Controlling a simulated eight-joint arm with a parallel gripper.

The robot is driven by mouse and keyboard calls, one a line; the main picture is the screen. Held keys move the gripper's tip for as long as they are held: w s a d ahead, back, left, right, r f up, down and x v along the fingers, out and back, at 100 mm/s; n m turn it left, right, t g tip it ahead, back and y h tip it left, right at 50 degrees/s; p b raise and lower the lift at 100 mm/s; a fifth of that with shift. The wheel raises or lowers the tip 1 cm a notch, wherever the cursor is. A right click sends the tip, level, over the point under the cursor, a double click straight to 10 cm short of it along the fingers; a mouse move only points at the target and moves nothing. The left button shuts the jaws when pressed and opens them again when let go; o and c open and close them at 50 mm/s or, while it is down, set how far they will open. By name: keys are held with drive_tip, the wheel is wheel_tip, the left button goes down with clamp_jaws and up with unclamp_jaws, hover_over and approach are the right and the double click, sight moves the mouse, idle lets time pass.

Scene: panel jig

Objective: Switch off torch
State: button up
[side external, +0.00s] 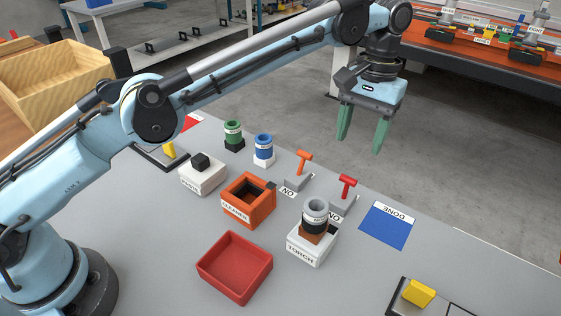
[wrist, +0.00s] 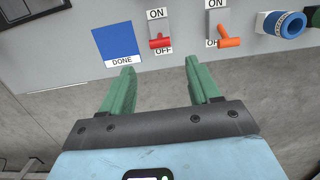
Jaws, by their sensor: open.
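The torch block (side external: 312,243) is white with a TORCH label, and a grey and black cylinder (side external: 316,214) stands on it in a brown holder. Beyond it is a red lever switch (side external: 346,191), which also shows in the wrist view (wrist: 160,42), with ON and OFF labels. An orange lever switch (side external: 303,163) stands beside it. In the wrist view both lever heads show at the OFF-label end; their exact tilt is hard to tell. My gripper (side external: 360,146) is open and empty, above and beyond the switches. Its green fingers (wrist: 160,66) are apart, touching nothing.
A blue DONE pad (side external: 388,226) lies right of the red switch. Green (side external: 233,132) and blue (side external: 263,147) cylinders, an orange box (side external: 247,204) and a red tray (side external: 235,280) occupy the bench. A yellow block (side external: 418,292) sits at the near right.

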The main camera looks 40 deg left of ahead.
drive_tip(key=t, duration=0.6)
approach(348, 178)
drive_tip(key=x, duration=1)
drive_tip(key=shift+w+f, duration=0.1)
drive_tip(key=shift+f, duration=0.25)
drive_tip(key=c, duration=1)
drive_tip(key=shift+w+g, duration=0.5)
drive_tip(key=shift+g, duration=0.3)
drive_tip(key=shift+c, duration=0.2)
drive_tip(key=shift+w+f+g, duration=0.15)
drive_tip(key=shift+w+g, duration=0.15)
drive_tip(key=shift+g, duration=0.4)
drive_tip(key=shift+w+f+g, duration=0.15)
drive_tip(key=shift+w+g, duration=0.15)
drive_tip(key=shift+g, duration=0.4)
